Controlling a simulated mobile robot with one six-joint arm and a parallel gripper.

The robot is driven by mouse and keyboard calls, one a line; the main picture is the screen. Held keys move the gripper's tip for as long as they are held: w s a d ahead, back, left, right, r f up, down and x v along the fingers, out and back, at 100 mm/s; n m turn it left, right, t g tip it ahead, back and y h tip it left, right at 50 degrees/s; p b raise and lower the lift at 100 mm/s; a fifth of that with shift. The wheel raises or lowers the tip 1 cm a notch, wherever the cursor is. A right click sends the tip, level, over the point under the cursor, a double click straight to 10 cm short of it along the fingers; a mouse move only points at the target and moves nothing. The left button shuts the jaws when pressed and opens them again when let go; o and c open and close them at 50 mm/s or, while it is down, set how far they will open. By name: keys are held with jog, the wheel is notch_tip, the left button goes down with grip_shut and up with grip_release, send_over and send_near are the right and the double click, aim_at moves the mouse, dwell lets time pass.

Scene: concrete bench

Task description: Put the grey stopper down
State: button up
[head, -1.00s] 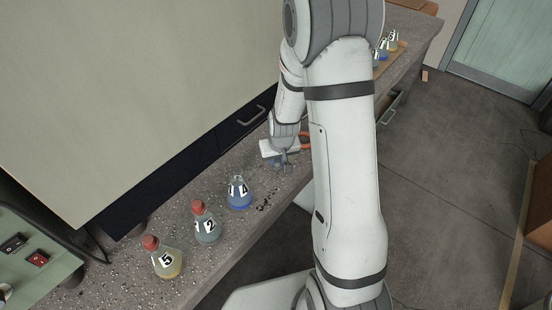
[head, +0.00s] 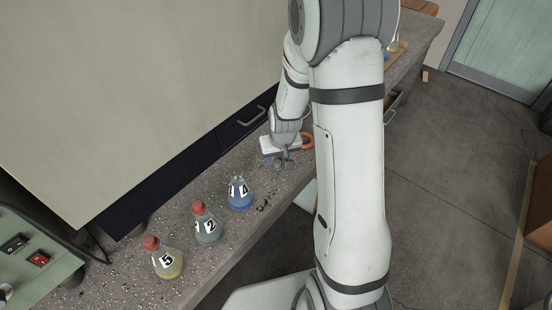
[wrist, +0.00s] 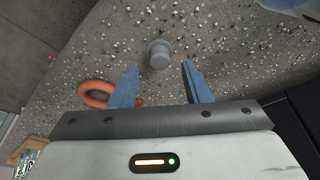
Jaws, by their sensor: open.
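The grey stopper (wrist: 159,54) stands on the speckled bench in the wrist view, just beyond my fingertips and in line with the gap between them. My gripper (wrist: 160,68) is open, with its two blue-grey fingers on either side of that gap and clear of the stopper. In the head view my gripper (head: 284,160) is low over the bench, beyond the flask labelled 4. The stopper is too small to tell clearly from the fingers there.
A blue flask (head: 240,195) without a stopper, a teal flask (head: 208,226) and a yellow flask (head: 167,261), both red-stoppered, stand along the bench (head: 135,285). An orange ring (wrist: 97,94) lies left of my fingers in the wrist view. A dark cabinet front with a handle borders the bench.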

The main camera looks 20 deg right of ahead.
jog(key=s+r, duration=0.5)
jog(key=r, duration=0.3)
jog(key=s+r, duration=0.4)
jog(key=r, duration=0.4)
jog(key=s+a+r, duration=0.1)
jog(key=s+r, duration=0.4)
jog(key=s, duration=0.6)
jog(key=shift+s+r+g, duration=0.2)
jog(key=shift+s+g, duration=0.2)
jog(key=shift+p, duration=0.3)
